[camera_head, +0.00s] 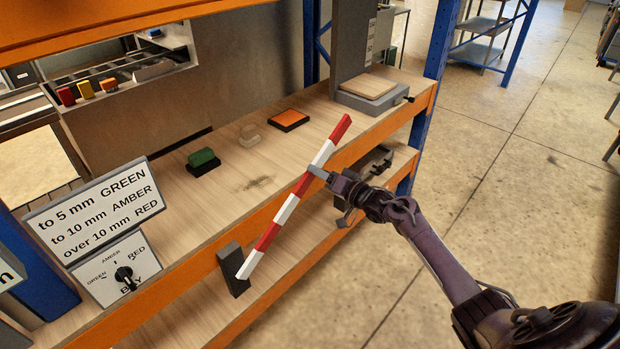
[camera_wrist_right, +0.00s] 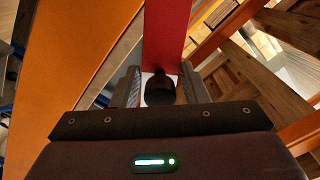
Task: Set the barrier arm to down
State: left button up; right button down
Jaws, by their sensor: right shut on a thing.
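The barrier arm (camera_head: 285,211) is a red and white striped bar. It rises at a slant from a dark pivot block (camera_head: 233,270) at the front orange edge of the bench, its free end up and to the right. My right gripper (camera_head: 318,172) is at the upper part of the bar. In the right wrist view a red stretch of the bar (camera_wrist_right: 165,40) runs up between the fingers of the gripper (camera_wrist_right: 160,88), with a dark round knob (camera_wrist_right: 160,90) at its near end. The gripper is shut on it. My left gripper is not in view.
The orange bench beam (camera_head: 190,290) runs beside the bar. A sign (camera_head: 95,210) and a selector dial (camera_head: 124,275) stand at the left. Green (camera_head: 203,161) and orange (camera_head: 288,119) blocks and a scale (camera_head: 370,90) are on the bench.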

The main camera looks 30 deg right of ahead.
pick_arm(q)
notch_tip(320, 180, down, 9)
jog(key=b, duration=0.7)
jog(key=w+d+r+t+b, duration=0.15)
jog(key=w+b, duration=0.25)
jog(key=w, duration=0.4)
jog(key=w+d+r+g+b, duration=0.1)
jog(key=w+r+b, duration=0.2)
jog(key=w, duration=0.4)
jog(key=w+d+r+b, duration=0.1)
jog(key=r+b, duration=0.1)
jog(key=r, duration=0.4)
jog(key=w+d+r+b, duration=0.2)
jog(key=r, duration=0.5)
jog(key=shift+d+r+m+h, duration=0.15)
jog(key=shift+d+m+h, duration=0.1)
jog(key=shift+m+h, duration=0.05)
pick_arm(e)
jog(key=w+d+f+m, duration=0.1)
jog(key=d+f+m, duration=0.2)
jog(key=f, duration=0.7)
jog(key=w+d+f+m, duration=0.1)
jog(key=f+m, duration=0.3)
jog(key=f, duration=0.7)
jog(key=shift+d, duration=0.9)
